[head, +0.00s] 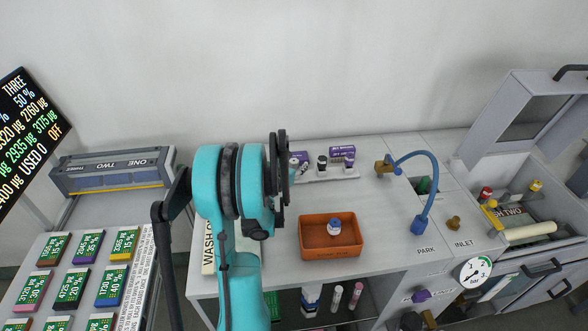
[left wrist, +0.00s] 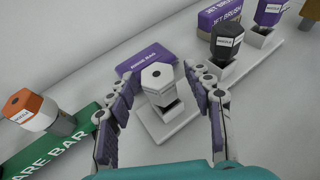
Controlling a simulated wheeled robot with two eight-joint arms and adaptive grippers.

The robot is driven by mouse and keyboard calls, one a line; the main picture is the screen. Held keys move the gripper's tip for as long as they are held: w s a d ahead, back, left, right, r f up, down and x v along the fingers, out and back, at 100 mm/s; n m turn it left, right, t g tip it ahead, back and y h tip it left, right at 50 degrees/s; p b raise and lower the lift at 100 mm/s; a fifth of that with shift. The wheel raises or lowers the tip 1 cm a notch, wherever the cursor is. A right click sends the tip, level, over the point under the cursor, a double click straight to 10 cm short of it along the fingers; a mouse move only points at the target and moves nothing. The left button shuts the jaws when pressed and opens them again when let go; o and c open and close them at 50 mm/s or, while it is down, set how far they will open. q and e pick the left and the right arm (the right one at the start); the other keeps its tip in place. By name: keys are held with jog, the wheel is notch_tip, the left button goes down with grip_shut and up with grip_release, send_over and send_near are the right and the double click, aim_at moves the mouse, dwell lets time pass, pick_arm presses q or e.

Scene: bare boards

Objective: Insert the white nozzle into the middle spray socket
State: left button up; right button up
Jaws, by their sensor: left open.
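The white nozzle (left wrist: 158,76), with a hexagonal top and a dark hole, stands upright at a square white holder at the left end of a white rack (left wrist: 160,130) in the left wrist view. My left gripper (left wrist: 159,73) is open, one finger on each side of it, with small gaps visible. In the head view my left arm reaches to the rack (head: 326,174) and hides its left end. A dark nozzle (left wrist: 227,38) and a purple nozzle (left wrist: 270,12) stand in the rack's other holders. I cannot identify the middle spray socket. My right gripper is not in view.
Purple boxes (head: 342,153) stand behind the rack. An orange tray (head: 318,247) holds a small blue-and-white container (head: 334,227). A blue curved pipe (head: 433,180) rises to the right. An orange-topped nozzle (left wrist: 30,106) is at left in the wrist view. The bench between tray and pipe is clear.

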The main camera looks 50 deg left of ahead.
pick_arm(q)
jog(key=shift+w+a+f, duration=0.1)
jog(key=shift+w, duration=0.1)
jog(key=shift+s, duration=0.1)
jog(key=shift+c, duration=0.9)
grip_shut()
